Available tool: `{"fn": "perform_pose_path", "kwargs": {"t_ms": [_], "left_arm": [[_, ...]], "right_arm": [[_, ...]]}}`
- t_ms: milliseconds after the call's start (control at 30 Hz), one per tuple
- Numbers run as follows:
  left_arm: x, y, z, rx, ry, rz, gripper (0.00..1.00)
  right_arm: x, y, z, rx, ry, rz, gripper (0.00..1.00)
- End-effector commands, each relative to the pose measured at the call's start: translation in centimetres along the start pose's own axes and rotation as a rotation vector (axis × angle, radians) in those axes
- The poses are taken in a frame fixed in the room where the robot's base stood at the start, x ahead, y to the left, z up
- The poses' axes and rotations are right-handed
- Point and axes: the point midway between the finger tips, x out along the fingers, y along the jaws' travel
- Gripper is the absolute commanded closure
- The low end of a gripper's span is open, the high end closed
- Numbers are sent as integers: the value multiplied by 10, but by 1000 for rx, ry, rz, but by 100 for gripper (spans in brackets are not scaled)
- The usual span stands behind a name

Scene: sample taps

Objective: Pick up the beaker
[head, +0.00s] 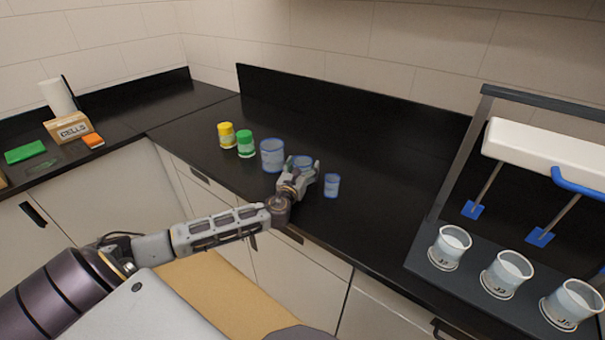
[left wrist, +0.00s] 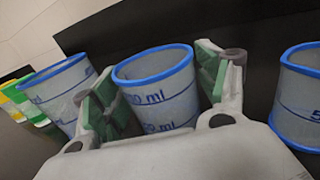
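Three clear beakers with blue rims stand on the black counter. The middle beaker (head: 304,161) is partly hidden by my left gripper (head: 302,171) in the head view. In the left wrist view this middle beaker (left wrist: 160,98) stands between the two green-padded fingers of my left gripper (left wrist: 158,90), one on each side. The fingers look spread, with no clear grip on its wall. A larger beaker (head: 272,155) is to its left, also in the left wrist view (left wrist: 62,95). A smaller beaker (head: 332,186) is to its right. My right gripper is not in view.
A yellow-capped jar (head: 227,135) and a green-capped jar (head: 246,144) stand left of the beakers. A dispenser rack (head: 540,150) with blue paddles and several labelled cups (head: 451,248) is at the right. The counter (head: 380,140) behind the beakers is clear.

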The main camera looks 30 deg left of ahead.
Motion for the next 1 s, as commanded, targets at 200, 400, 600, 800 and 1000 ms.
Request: {"fn": "perform_pose_path", "kwargs": {"t_ms": [200, 400, 600, 800, 1000], "left_arm": [[0, 0, 0, 0, 0, 0, 60], [0, 0, 0, 0, 0, 0, 62], [0, 0, 3, 0, -1, 0, 62], [0, 0, 19, 0, -2, 0, 62], [0, 0, 48, 0, -4, 0, 62]], "right_arm": [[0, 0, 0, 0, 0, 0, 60], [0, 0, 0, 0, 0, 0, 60], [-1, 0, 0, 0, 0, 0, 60], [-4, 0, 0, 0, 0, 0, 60], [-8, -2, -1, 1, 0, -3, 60]]}}
